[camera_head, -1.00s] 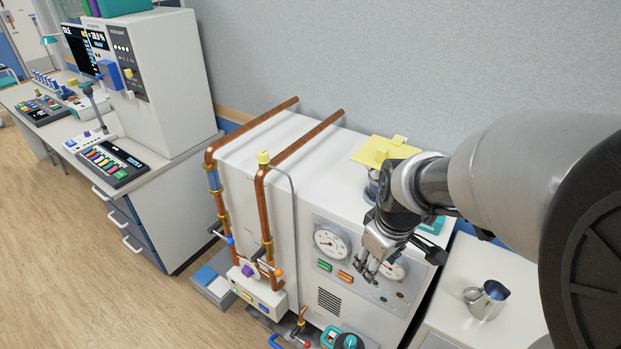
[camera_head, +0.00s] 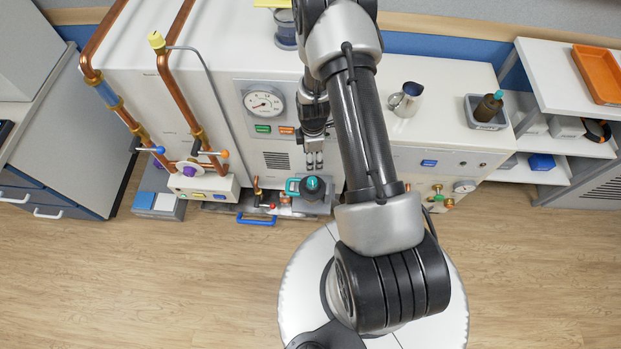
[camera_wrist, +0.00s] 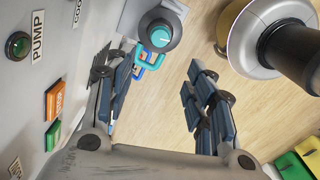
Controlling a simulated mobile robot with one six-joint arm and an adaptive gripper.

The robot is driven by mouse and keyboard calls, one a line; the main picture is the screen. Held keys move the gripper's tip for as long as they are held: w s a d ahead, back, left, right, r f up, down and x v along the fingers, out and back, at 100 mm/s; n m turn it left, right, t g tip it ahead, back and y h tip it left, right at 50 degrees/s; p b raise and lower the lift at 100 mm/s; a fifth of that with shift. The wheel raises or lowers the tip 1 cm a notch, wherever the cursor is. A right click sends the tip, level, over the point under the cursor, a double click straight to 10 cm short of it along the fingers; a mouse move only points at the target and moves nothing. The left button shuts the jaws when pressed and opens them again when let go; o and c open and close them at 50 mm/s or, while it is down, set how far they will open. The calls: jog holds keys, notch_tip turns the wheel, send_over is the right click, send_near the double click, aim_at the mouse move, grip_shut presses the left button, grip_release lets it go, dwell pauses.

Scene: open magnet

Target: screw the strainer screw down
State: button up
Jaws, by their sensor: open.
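A dark round fitting with a teal cap (camera_head: 312,186), which looks like the strainer with its screw, stands low at the front of the white cabinet. A teal loop-shaped handle (camera_head: 292,187) shows at its left side. My gripper (camera_head: 314,161) points down just behind and above the cap, apart from it. In the wrist view my gripper (camera_wrist: 162,68) is open with nothing between its fingers. The teal cap, with a pale line across it, shows in the wrist view (camera_wrist: 160,38), beyond the fingertips. The thread under the cap is hidden.
The cabinet front (camera_head: 277,140) with a gauge (camera_head: 263,103) is close to my gripper. Copper pipes (camera_head: 178,90) and a valve block (camera_head: 203,187) are to the left. A blue handle (camera_head: 256,220) sits low in front. A metal jug (camera_head: 406,99) stands on the right counter. The floor in front is clear.

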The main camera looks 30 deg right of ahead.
aim_at(312, 181)
notch_tip(312, 181, down, 16)
jog(key=b, duration=0.4)
jog(key=shift+c, duration=0.5)
jog(key=c, duration=1)
